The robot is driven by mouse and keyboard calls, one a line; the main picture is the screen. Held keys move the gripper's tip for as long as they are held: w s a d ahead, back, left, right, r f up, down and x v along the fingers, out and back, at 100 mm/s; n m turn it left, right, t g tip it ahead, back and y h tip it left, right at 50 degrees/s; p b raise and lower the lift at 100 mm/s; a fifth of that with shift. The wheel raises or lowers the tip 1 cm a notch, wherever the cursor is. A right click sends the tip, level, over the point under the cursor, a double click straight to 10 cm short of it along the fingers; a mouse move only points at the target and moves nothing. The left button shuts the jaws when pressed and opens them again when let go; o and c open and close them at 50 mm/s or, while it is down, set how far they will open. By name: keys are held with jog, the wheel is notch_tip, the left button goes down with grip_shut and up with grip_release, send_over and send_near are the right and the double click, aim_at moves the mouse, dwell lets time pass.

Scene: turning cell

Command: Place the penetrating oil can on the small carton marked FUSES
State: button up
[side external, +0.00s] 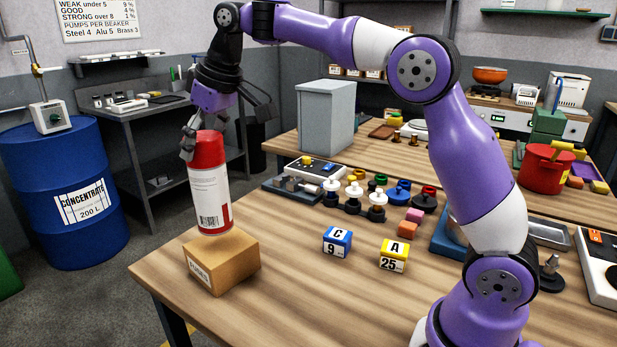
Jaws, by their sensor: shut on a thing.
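The penetrating oil can (209,189) is a white and red can with a red top, upright at the left of the side external view. My gripper (197,140) is shut on its red top from above. The small carton marked FUSES (222,263) is a brown box near the left front corner of the wooden table. The can's base is over the carton's top face, at or very close to it. I cannot tell whether they touch. Part of the can's top is hidden by the fingers.
Blue block C (337,242) and yellow block A (394,256) stand right of the carton. Several dark and white pieces (376,206) and a grey box (325,115) stand farther back. A blue drum (65,195) is on the floor at left. The table front is clear.

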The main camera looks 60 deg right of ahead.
aim_at(214, 136)
jog(key=shift+f, duration=2)
jog(key=o, duration=1.3)
jog(key=shift+o, duration=0.2)
jog(key=v, duration=0.6)
jog(key=shift+s+d+r, duration=0.1)
jog(key=shift+s+r, duration=0.05)
jog(key=shift+r, duration=0.2)
jog(key=s+d+f+m, duration=0.1)
jog(key=s+f, duration=0.4)
jog(key=s, duration=0.5)
jog(key=s+d+f+m+t+h, duration=0.1)
jog(key=s+f, duration=0.4)
jog(key=s, duration=0.6)
